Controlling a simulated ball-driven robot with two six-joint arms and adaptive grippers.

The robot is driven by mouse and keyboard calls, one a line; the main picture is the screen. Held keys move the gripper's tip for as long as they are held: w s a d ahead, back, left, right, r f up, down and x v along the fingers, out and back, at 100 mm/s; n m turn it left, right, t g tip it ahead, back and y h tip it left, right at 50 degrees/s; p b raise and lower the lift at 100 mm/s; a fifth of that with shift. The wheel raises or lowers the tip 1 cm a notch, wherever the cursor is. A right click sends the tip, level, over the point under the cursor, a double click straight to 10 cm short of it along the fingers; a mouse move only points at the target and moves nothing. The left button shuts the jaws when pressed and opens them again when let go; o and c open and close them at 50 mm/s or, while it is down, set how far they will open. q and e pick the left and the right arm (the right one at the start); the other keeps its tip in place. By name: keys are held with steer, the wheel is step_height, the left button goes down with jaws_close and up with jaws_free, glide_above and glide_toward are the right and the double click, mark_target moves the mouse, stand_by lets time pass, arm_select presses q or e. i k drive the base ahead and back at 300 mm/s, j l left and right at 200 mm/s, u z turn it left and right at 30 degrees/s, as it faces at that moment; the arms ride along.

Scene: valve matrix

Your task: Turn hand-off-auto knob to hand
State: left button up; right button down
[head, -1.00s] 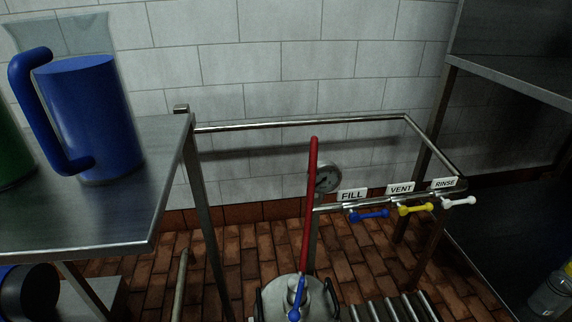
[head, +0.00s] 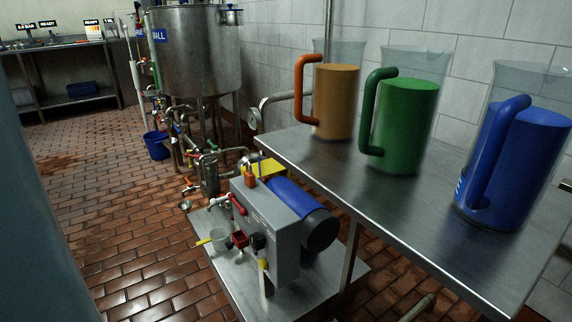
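A grey control box (head: 284,252) stands on a low steel cart below the bench. Small red, black and yellow parts sit on and around its front. A dark knob-like part (head: 258,241) shows near the front face, but I cannot tell whether it is the hand-off-auto knob or read its setting. A red lever-like part (head: 238,204) is at the box's upper left. Neither of my grippers is in view.
A steel bench (head: 405,215) on the right bears orange (head: 337,102), green (head: 405,125) and blue (head: 512,170) jugs. A blue motor (head: 295,198) lies behind the box. A tank (head: 195,55) and blue bucket (head: 157,146) stand further back. Tiled floor (head: 110,215) is open at left.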

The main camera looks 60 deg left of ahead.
mark_target(256, 241)
steer(key=u, duration=1.85)
steer(key=j, duration=0.45)
